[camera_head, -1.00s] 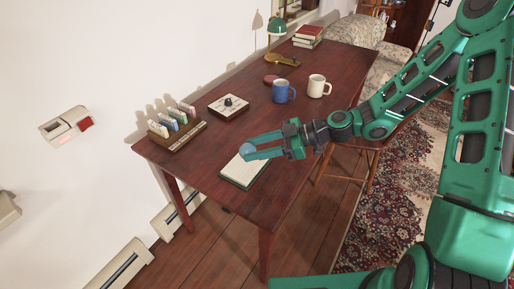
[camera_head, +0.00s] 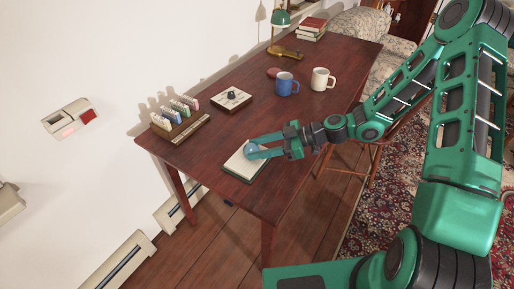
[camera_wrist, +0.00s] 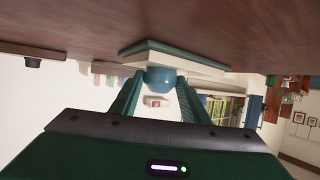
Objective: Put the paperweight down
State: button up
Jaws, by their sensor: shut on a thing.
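The paperweight (camera_head: 251,151) is a small blue-grey rounded piece between the fingertips of my gripper (camera_head: 254,149). My gripper is shut on it, low over a notepad (camera_head: 240,168) with pale pages and a dark edge on the table (camera_head: 215,150). In the wrist view, which is upside down, the paperweight (camera_wrist: 161,76) sits between the two green fingers, right against the pad (camera_wrist: 175,58). I cannot tell whether it touches the pad or hovers just over it.
A rack of small coloured bottles or cards (camera_head: 178,120) and a square box with a dark knob (camera_head: 231,100) lie behind. A blue mug (camera_head: 286,84), a white mug (camera_head: 321,79), a green lamp (camera_head: 281,20) and books (camera_head: 312,29) stand further back. The table's front is clear.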

jog(key=o, duration=1.2)
jog(key=v, duration=1.2)
jog(key=s+d+r+m+g+h, duration=0.2)
jog(key=s+d+m+h, duration=0.7)
jog(key=s+d, duration=0.4)
jog(key=s+d+r+m+h, duration=0.2)
jog(key=s+d+r+m, duration=0.3)
jog(key=s+m, duration=0.1)
jog(key=s+d+r+m+h, duration=0.2)
jog(key=s+d+r+m, duration=0.4)
jog(key=s, duration=0.3)
jog(key=shift+s+m, duration=0.2)
jog(key=shift+m, duration=0.6)
